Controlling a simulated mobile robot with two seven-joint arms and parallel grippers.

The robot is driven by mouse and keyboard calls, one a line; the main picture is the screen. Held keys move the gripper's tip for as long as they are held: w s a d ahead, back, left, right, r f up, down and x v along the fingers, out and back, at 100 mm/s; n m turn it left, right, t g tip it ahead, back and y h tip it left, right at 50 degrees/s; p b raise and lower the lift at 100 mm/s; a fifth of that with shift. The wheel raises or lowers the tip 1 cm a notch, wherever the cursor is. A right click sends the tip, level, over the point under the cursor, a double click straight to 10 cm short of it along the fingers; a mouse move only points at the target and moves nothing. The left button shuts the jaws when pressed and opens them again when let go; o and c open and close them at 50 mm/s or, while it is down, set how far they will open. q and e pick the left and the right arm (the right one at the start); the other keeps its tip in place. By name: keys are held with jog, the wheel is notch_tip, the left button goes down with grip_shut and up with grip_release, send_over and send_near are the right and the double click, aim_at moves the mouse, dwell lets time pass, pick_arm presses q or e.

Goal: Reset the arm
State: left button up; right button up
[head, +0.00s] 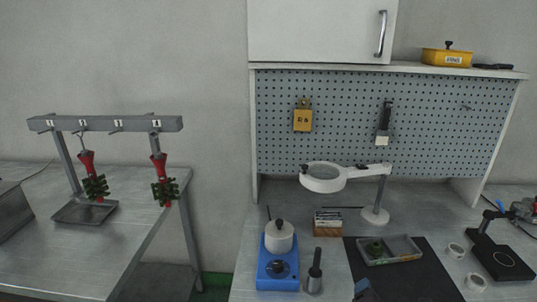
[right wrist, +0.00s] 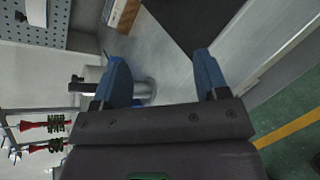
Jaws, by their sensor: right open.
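My right gripper (right wrist: 161,62) is open in the right wrist view, with two blue fingers spread apart and nothing between their tips. A small blue piece at the bottom edge of the head view (head: 363,290) looks like one of its fingertips, by the front of the black mat (head: 402,286). A metal cup with a black-handled tool (head: 314,275) stands left of it; in the right wrist view, a metal cylinder (right wrist: 145,89) shows partly behind the left finger. I cannot tell whether they touch. My left gripper is out of view.
A blue heater with a white pot (head: 278,265), a magnifier lamp (head: 323,177), a grey tray (head: 390,251) and white rings (head: 475,281) stand on the bench. Red-and-green wax trees (head: 94,180) hang from a rack (head: 105,124) at left. A pegboard (head: 350,110) stands behind.

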jog(key=m, duration=0.2)
jog(key=a+m+y, duration=0.1)
jog(key=shift+w+r+m, duration=0.1)
jog(key=shift+w+m, duration=0.1)
jog(key=shift+m, duration=0.2)
jog(key=m, duration=0.4)
jog(key=shift+s+a+f+t+y, duration=0.15)
jog(key=shift+s+f+t+y, duration=0.15)
jog(key=shift+s+y, duration=0.1)
jog(key=shift+s+f+m+y, duration=0.15)
jog(key=shift+s+m+y, duration=0.15)
jog(key=shift+m, duration=0.6)
jog(key=s+d+f+m+g, duration=0.1)
jog(key=s+d+f+m, duration=0.1)
jog(key=s+f+m, duration=0.4)
jog(key=s+d+f+m+g+y, duration=0.1)
jog(key=s+d+f+m, duration=0.2)
jog(key=s, duration=1)
notch_tip(320, 180, down, 3)
jog(key=m, duration=0.4)
jog(key=shift+s+g, duration=0.2)
jog(key=shift+g, duration=0.1)
